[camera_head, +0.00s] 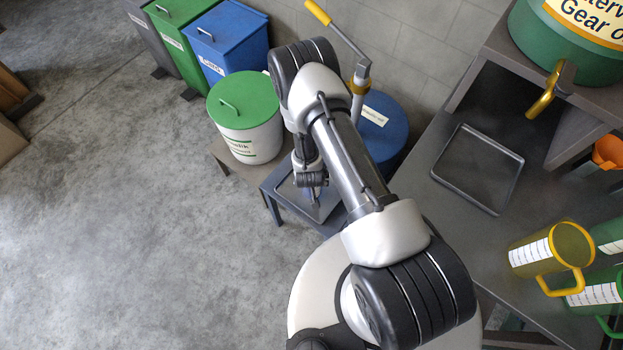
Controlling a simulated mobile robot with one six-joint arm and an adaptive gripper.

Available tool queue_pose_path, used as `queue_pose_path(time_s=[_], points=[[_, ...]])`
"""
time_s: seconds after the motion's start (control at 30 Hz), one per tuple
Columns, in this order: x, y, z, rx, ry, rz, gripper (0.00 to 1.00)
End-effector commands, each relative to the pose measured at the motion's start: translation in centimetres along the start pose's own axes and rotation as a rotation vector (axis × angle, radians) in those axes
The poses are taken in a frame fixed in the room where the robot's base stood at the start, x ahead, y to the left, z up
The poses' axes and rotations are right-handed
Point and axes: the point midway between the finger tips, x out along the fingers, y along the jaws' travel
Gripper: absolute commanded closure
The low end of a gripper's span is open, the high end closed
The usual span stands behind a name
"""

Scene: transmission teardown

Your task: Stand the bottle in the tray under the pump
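The pump (359,82) has a yellow-tipped lever and a yellow collar, and stands on a blue drum (382,128) behind my arm. My arm hides its spout. A shallow grey tray (291,205) lies on a low blue-grey stand in front of the drum, partly covered by my arm. My gripper (313,198) points down over this tray. It is small and dark here, and I cannot tell whether its fingers are open or shut. I cannot make out a bottle, in the gripper or on the tray.
A white bin with a green lid (245,115) stands just left of the tray stand. Blue (227,42) and green (183,35) bins stand behind. On the right, a bench bears another tray (479,168), measuring jugs (551,250) and a green tank (570,45).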

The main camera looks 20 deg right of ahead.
Motion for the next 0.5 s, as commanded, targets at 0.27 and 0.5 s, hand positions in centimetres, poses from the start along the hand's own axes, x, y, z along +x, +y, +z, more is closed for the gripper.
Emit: queue_pose_path(time_s=[0.27,0.5], points=[[0.27,-0.02,0.06,0.000,0.001,0.000,0.62],[0.13,-0.02,0.01,0.000,0.001,0.000,0.23]])
